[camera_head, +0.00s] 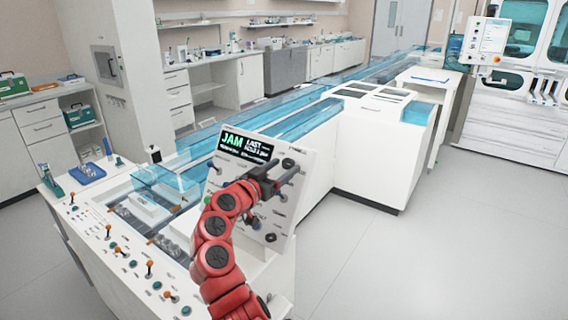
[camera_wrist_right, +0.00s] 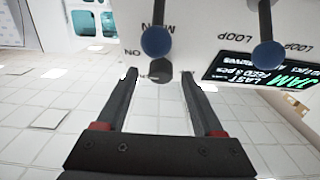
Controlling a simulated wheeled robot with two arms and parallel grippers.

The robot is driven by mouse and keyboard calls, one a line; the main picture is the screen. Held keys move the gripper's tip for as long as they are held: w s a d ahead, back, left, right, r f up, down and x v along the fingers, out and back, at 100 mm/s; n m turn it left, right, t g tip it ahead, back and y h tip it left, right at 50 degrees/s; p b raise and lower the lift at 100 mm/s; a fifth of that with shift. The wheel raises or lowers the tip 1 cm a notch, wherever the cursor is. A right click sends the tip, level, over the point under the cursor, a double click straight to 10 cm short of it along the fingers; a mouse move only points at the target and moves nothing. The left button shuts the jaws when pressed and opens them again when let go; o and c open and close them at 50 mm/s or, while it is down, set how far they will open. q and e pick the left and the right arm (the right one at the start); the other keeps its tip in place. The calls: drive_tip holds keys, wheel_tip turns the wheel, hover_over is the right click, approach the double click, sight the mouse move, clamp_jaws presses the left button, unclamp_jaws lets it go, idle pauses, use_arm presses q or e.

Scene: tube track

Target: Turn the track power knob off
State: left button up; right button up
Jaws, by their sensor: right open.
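The upright control panel (camera_head: 284,208) carries a dark screen with green "JAM" and white text, and several knobs and levers. In the right wrist view, a black faceted knob (camera_wrist_right: 160,71) sits on the panel face near the "ON" lettering; I take it for the power knob. My right gripper (camera_head: 279,176) is in front of the panel's upper right part, its arm covering the panel's lower left. In the wrist view the right gripper (camera_wrist_right: 159,80) is open, its fingertips on either side of the black knob, without clear contact. My left gripper is out of view.
A blue ball-ended lever (camera_wrist_right: 158,41) stands just above the knob in the wrist view, and another (camera_wrist_right: 267,54) stands to its right beside "LOOP". A white bench (camera_head: 110,262) with several orange-topped levers lies left of my arm. The floor (camera_head: 420,250) at right is clear.

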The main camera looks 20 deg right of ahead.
drive_tip(key=shift+w+d, duration=0.4)
drive_tip(key=shift+d, duration=0.05)
clamp_jaws()
idle(0.3)
drive_tip(key=n+t+y+p, duration=0.1)
drive_tip(key=n, duration=0.1)
drive_tip(key=n+p, duration=0.1)
drive_tip(key=n, duration=0.1)
drive_tip(key=shift+s+d+r+n+t+y+p, duration=0.1)
drive_tip(key=shift+d+r+n+t+y+p, duration=0.1)
drive_tip(key=shift+n+t+y+p, duration=0.15)
drive_tip(key=n+y+p, duration=0.2)
drive_tip(key=n+p, duration=0.2)
drive_tip(key=p, duration=0.1)
drive_tip(key=n+y+p, duration=0.3)
drive_tip(key=n+p, duration=0.2)
drive_tip(key=p, duration=0.1)
drive_tip(key=r+n+y+p, duration=0.1)
drive_tip(key=n+y+p, duration=0.1)
drive_tip(key=n+p, duration=0.3)
drive_tip(key=shift+s+d+n+y+p, duration=0.15)
drive_tip(key=shift+d+n+y+p, duration=0.1)
drive_tip(key=shift+p, duration=0.3)
drive_tip(key=shift+f+n+y+p, duration=0.3)
drive_tip(key=shift+n+y+p, duration=0.2)
drive_tip(key=shift+n+p, duration=0.8)
